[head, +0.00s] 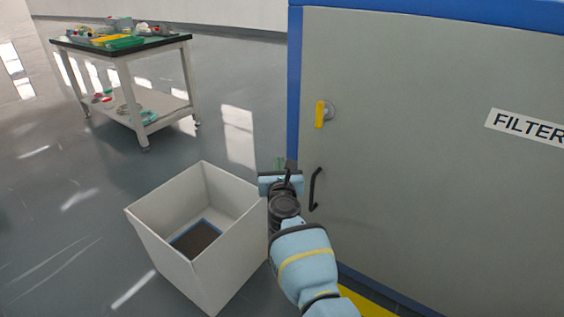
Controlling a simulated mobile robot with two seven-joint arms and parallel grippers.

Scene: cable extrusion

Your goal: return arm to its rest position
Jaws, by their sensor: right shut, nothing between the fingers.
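My right arm comes in from the bottom and reaches forward, between the white open box and the grey cabinet. Its gripper (281,165) is shut and empty, beside the box's right corner and just left of the cabinet's black door handle (315,188). A gap shows between the gripper and the handle. My left gripper is not in view.
The grey cabinet (420,160) has a blue frame, a yellow latch (320,113) and a FILTER label (528,127). The white box (160,245) holds a dark, blue-edged flat item (195,240). A cart (130,55) with several items stands back left. Floor at left is clear.

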